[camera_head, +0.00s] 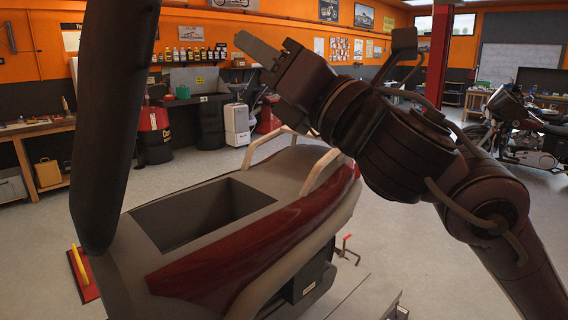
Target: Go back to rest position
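My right gripper (262,52) is raised at the upper middle of the head view, at the end of my bent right arm, which comes in from the lower right. It points up and to the left. One pale flat finger shows clearly, seen from the side, and nothing is visibly held. The gap between its fingers cannot be made out. My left gripper is not in view. A thick dark tube crosses the left side, and I cannot tell what it is part of.
A large red and grey body (118,268) with a rectangular opening and pale rails fills the foreground below my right arm. A wooden bench (40,131) stands at left, a dark bench with bottles at the back. A motorcycle (515,125) is at right. Open floor lies between.

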